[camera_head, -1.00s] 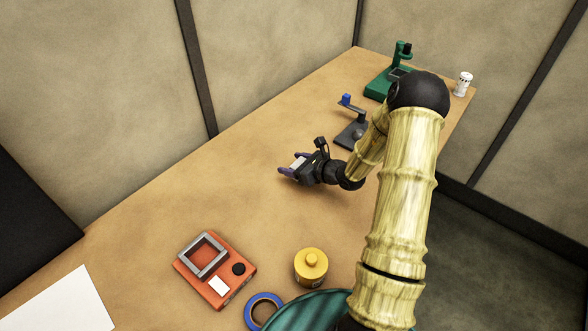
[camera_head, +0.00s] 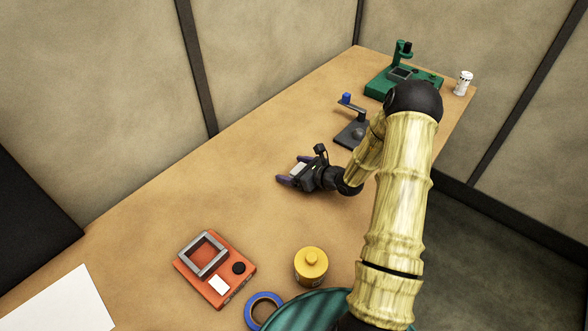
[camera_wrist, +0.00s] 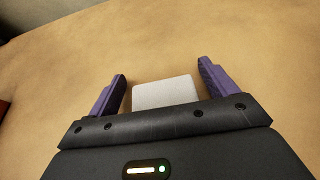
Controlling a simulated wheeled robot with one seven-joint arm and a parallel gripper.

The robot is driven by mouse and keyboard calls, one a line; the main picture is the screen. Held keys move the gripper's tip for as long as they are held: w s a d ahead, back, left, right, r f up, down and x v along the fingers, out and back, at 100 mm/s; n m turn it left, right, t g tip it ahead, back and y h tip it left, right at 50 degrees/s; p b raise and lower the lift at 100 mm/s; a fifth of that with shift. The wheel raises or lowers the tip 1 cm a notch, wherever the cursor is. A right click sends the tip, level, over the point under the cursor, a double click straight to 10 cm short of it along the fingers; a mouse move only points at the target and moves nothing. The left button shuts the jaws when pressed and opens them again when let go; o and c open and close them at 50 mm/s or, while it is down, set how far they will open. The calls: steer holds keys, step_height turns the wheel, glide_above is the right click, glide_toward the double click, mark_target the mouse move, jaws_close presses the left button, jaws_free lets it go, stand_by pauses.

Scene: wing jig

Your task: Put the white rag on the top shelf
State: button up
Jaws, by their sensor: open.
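The white rag (camera_wrist: 165,93) looks like a small flat pale rectangle. It lies between the two purple fingers of my gripper (camera_wrist: 162,72) in the wrist view, with gaps on both sides. Its near edge is hidden behind the dark gripper body. In the head view the rag (camera_head: 299,169) shows as a small white patch at my gripper (camera_head: 289,170), low over the middle of the table. My gripper is open, and neither finger visibly touches the rag. I see no shelf in either view.
The brown table (camera_head: 190,200) is clear left of my gripper. An orange device (camera_head: 215,270), a yellow canister (camera_head: 311,266) and blue tape (camera_head: 262,310) lie nearer. A grey stand (camera_head: 352,130), a green stand (camera_head: 376,88) and a white cup (camera_head: 464,83) stand farther back.

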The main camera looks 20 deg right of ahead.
steer(key=shift+r, duration=0.15)
steer(key=b+v, duration=0.1)
steer(key=v, duration=1.1)
steer(key=shift+d, duration=0.1)
